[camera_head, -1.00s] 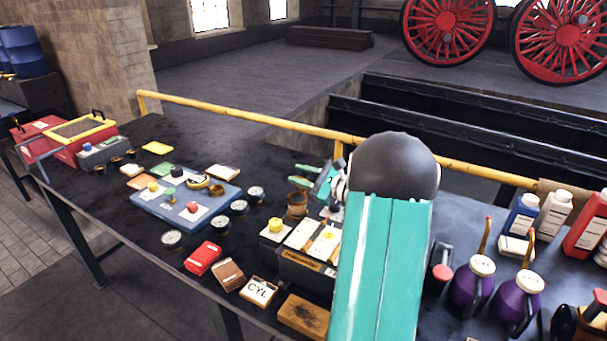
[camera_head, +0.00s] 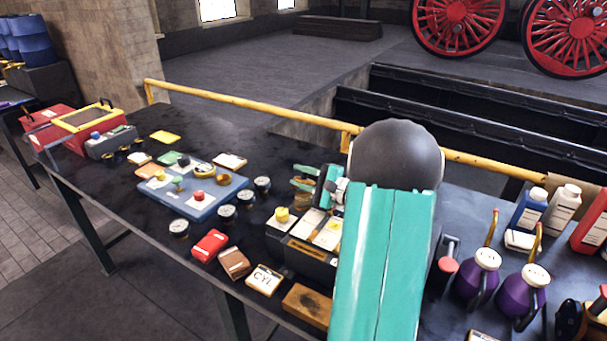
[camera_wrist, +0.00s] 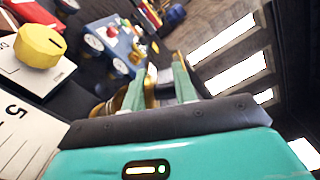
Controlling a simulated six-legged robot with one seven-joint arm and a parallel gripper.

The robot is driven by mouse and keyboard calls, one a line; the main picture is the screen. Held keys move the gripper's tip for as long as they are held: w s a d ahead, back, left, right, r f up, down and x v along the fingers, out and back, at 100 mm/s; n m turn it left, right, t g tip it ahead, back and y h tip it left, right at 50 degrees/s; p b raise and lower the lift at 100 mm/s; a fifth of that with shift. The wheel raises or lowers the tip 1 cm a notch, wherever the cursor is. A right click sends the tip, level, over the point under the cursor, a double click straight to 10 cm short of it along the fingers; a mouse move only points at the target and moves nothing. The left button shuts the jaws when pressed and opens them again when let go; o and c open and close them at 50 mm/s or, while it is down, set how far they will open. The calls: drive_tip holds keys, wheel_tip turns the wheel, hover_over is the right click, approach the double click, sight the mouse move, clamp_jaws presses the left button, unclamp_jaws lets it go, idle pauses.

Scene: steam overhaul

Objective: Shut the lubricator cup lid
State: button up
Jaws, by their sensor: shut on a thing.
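The brass lubricator cup (camera_head: 302,201) stands on the dark bench, just left of my arm, partly hidden by my gripper. My gripper (camera_head: 303,178), with pale green fingers, is at the top of the cup. In the wrist view, my two fingers (camera_wrist: 165,86) stand a little apart, with a brass piece (camera_wrist: 150,94) between them, which looks like the cup's lid. The cup's brass body (camera_wrist: 108,107) shows left of the fingers. How far the lid is tilted is hard to tell.
A dark box with white cards (camera_head: 313,262) and a yellow knob (camera_head: 282,215) stands close to the cup. A blue tray (camera_head: 192,197), several round gauges and small boxes lie to the left. Purple oil cans (camera_head: 478,275) stand right. A yellow rail (camera_head: 250,110) runs behind.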

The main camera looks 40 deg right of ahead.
drive_tip(key=shift+s+f+n, duration=0.1)
drive_tip(key=shift+f+n, duration=0.2)
drive_tip(key=shift+n, duration=0.1)
idle(0.3)
drive_tip(key=o, duration=0.8)
drive_tip(key=shift+a, duration=0.1)
drive_tip(key=v, duration=1.3)
drive_tip(key=shift+s+d+r, duration=0.15)
drive_tip(key=shift+s+d, duration=0.05)
drive_tip(key=shift+s, duration=0.15)
